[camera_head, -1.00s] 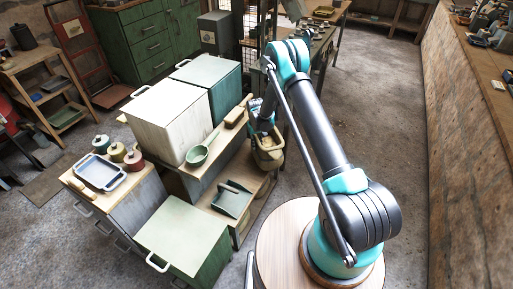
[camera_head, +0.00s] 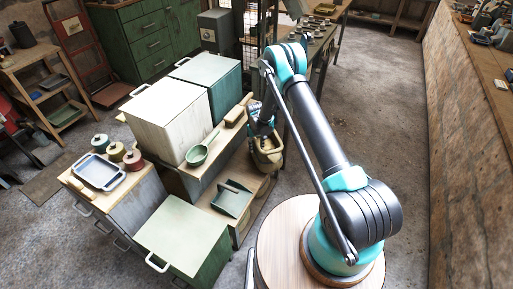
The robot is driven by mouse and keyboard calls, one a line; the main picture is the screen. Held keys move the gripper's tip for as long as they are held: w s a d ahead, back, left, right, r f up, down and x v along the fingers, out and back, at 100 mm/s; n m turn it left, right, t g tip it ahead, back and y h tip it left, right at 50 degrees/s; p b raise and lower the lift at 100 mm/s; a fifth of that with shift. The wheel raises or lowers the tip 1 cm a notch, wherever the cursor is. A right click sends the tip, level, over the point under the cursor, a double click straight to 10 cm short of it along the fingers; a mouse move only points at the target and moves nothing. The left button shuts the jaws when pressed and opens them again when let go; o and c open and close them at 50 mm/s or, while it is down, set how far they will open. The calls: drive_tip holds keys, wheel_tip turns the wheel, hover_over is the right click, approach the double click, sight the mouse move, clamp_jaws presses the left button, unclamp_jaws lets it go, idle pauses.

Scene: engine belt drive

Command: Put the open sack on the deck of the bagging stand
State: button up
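The open sack (camera_head: 267,158) is tan, with a dark open top and a raised rim or handle. It is upright at the right end of the bagging stand. The low wooden deck (camera_head: 238,226) of the stand lies below and left of it. I cannot tell whether the sack's bottom touches the deck. My gripper (camera_head: 261,136) is at the sack's left upper rim and appears shut on it. Its fingertips are small and partly hidden.
A green dustpan (camera_head: 232,200) lies on the deck, left of the sack. A green scoop (camera_head: 199,154) and a tan brush (camera_head: 236,116) lie on the shelf above. A white bin (camera_head: 165,120) and a green bin (camera_head: 211,88) stand behind. Open floor lies right.

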wheel_tip(320, 180, up, 12)
drive_tip(key=shift+a+r, duration=0.1)
drive_tip(key=shift+r, duration=0.1)
drive_tip(key=s+d+r+m+t, duration=0.1)
drive_tip(key=s+d+r, duration=0.5)
drive_tip(key=d+r, duration=0.4)
drive_tip(key=s+d+r+m+t, duration=0.1)
drive_tip(key=s+d+r, duration=0.6)
drive_tip(key=r, duration=0.5)
drive_tip(key=s+d+m+t, duration=0.1)
drive_tip(key=s+d, duration=0.4)
drive_tip(key=s, duration=0.6)
drive_tip(key=s+d+r+m+t, duration=0.1)
drive_tip(key=s+d, duration=0.4)
drive_tip(key=s, duration=0.6)
drive_tip(key=shift+d+r+m, duration=0.25)
drive_tip(key=shift+m, duration=0.05)
